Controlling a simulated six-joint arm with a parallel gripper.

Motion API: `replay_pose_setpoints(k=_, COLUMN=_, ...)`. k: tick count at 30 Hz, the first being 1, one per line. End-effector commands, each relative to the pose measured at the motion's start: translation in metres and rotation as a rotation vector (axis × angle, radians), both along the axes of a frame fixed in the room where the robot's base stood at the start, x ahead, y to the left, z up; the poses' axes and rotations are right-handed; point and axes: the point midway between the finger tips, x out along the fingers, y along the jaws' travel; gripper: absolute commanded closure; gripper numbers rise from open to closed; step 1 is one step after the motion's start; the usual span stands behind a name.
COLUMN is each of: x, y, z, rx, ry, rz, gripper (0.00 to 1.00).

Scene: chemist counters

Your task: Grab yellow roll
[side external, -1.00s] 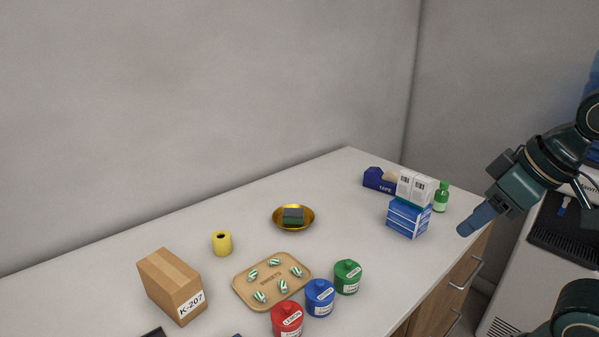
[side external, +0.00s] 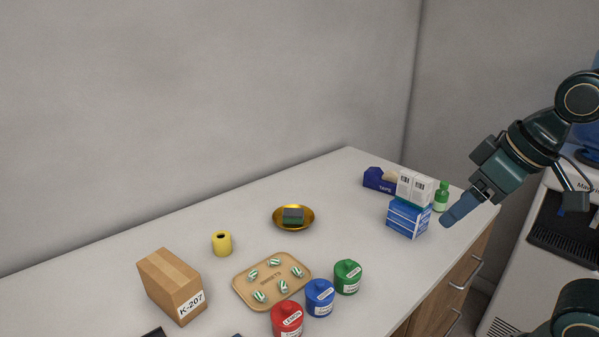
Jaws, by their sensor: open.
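My gripper (side external: 449,219) is at the right, above the counter's right edge near the blue and white boxes, far from the roll. It points down and left and is open, with nothing visible in it. Its fingers overlap from this side, so the gap does not show.
A cardboard box (side external: 172,286) stands left of a wooden tray of sweets (side external: 272,281). Red (side external: 287,319), blue (side external: 319,297) and green (side external: 347,276) jars line the front. A gold bowl (side external: 293,226) holds a dark block. Blue boxes (side external: 408,218) and a green bottle (side external: 441,197) stand at right.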

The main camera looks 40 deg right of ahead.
Motion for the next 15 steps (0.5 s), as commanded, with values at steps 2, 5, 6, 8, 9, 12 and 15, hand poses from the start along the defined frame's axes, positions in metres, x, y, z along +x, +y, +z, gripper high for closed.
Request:
replay_pose_setpoints(k=2, x=0.016, y=0.004, z=0.006, rx=-0.003, ry=0.004, rz=0.028, gripper=0.31)
replay_pose_setpoints(k=5, x=0.038, y=0.008, z=0.014, rx=-0.006, ry=0.006, rz=0.067, gripper=0.31)
replay_pose_setpoints(k=6, x=0.048, y=0.011, z=0.017, rx=-0.007, ry=0.007, rz=0.083, gripper=0.31)
replay_pose_setpoints(k=8, x=0.062, y=0.014, z=0.021, rx=-0.009, ry=0.007, rz=0.108, gripper=0.31)
replay_pose_setpoints(k=9, x=0.073, y=0.016, z=0.023, rx=-0.011, ry=0.007, rz=0.126, gripper=0.31)
replay_pose_setpoints(k=12, x=0.098, y=0.023, z=0.027, rx=-0.013, ry=0.008, rz=0.166, gripper=0.31)
replay_pose_setpoints(k=15, x=0.123, y=0.029, z=0.029, rx=-0.014, ry=0.007, rz=0.209, gripper=0.31)
